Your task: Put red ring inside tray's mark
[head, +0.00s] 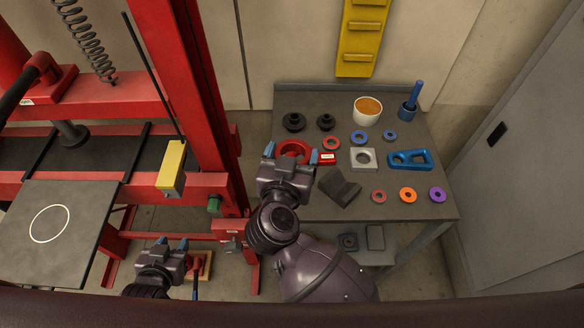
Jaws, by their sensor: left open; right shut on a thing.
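The large red ring (293,145) is at the left part of the grey table. My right gripper (291,154) is shut on it, with a blue-tipped finger at either side; the gripper body hides the ring's near part. I cannot tell whether the ring touches the table top. The dark square tray (80,205) is at the far left and bears a thin white circle, the mark (50,224), whose inside is empty. My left gripper (170,242) is open and empty at the lower left, right of the tray.
The grey table (430,180) holds several small coloured rings, a white cup (367,110), a blue link (410,160), a grey square block (363,159) and a dark V-block (340,188). A red press frame (205,110) with a yellow block (171,166) stands between table and tray.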

